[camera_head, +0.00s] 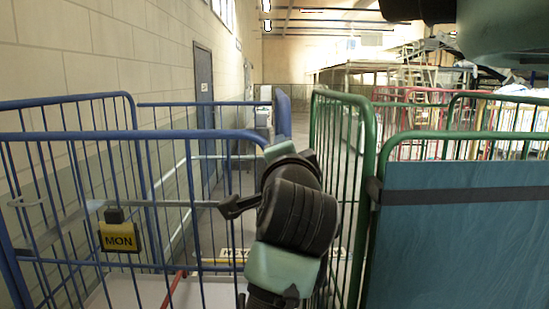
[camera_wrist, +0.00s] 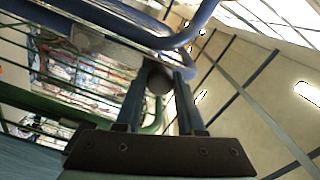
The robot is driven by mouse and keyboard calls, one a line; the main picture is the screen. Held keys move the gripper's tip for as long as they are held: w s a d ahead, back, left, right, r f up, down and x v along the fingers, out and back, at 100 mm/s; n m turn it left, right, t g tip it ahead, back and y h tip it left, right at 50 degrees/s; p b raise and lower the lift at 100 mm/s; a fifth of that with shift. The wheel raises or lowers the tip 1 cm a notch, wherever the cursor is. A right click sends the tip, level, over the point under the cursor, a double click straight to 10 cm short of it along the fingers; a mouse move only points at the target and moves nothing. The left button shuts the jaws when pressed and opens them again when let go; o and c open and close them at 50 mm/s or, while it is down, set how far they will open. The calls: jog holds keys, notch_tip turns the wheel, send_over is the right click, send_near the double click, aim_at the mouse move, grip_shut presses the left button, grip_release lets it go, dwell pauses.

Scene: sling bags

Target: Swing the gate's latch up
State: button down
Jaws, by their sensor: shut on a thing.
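The gate is the blue barred front (camera_head: 130,137) of a trolley in the head view. A flat grey latch bar (camera_head: 170,203) lies across its bars, roughly level, its right end at my gripper. My gripper (camera_head: 230,207) comes in from the right, in front of the gate; my wrist hides part of the gate's right side. In the wrist view my gripper (camera_wrist: 160,88) has its two dark fingers on either side of a small round dark end (camera_wrist: 160,80) that looks like the latch's knob. It is shut on this piece.
A yellow MON tag (camera_head: 119,237) hangs at the grey bar. A green trolley (camera_head: 368,150) with a blue-green panel (camera_head: 455,232) stands close on the right. A wall with a grey door (camera_head: 204,105) is behind left. Free room around my gripper is narrow.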

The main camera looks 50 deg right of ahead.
jog(key=shift+s+d+m, duration=0.2)
jog(key=shift+s+m, duration=0.05)
jog(key=shift+m, duration=0.05)
dwell(0.4)
jog(key=c, duration=0.5)
grip_release()
jog(key=b+v, duration=0.5)
jog(key=v, duration=0.8)
jog(key=shift+d, duration=0.1)
